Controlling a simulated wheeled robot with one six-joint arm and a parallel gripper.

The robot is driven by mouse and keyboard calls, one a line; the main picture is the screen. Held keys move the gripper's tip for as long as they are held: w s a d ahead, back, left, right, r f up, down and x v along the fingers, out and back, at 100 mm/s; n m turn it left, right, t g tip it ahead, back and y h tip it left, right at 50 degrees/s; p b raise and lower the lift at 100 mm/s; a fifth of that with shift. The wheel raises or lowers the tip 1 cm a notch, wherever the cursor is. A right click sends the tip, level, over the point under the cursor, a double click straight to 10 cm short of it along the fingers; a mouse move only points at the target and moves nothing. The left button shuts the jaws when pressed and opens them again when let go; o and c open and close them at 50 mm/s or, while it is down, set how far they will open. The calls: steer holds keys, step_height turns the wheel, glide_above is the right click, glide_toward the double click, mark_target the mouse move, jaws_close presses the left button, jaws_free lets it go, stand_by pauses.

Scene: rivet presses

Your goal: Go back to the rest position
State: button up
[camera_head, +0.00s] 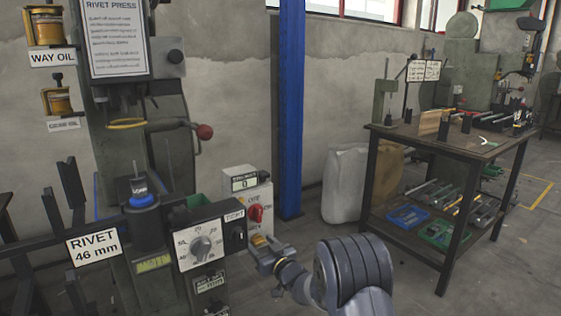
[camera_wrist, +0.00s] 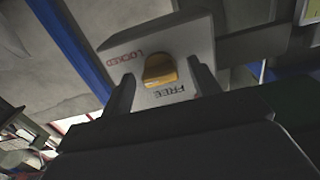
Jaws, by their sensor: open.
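My gripper (camera_head: 262,248) is at the end of my arm, low in front of the rivet press (camera_head: 165,140), beside the press's control box. In the wrist view, the two dark fingers of my gripper (camera_wrist: 163,88) are apart and hold nothing. A yellow knob (camera_wrist: 160,70) on a grey box (camera_wrist: 192,42) shows between them, with a gap on each side. Red "LOCKED" lettering is at the knob's upper left and dark "FREE" lettering is below it. How far the fingertips are from the box face I cannot tell.
The control box carries a grey dial (camera_head: 200,245); a box with a display and red switch (camera_head: 255,213) stands behind. A blue post (camera_head: 290,110) rises behind. A workbench (camera_head: 440,148) with tools is at right. Open floor (camera_head: 400,285) lies between.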

steer(key=shift+s, duration=0.1)
stand_by(0.3)
steer(key=p+v, duration=0.2)
steer(key=v, duration=0.8)
steer(key=b+x, duration=0.2)
steer(key=x, duration=0.8)
steer(key=shift+f, duration=0.1)
steer(key=n+b, duration=0.2)
steer(key=n, duration=0.3)
steer(key=n+b, duration=0.1)
steer(key=n, duration=0.4)
steer(key=shift+n+b, duration=0.35)
steer(key=shift+n, duration=0.05)
steer(key=p+v, duration=0.2)
steer(key=v, duration=0.8)
steer(key=shift+d, duration=0.1)
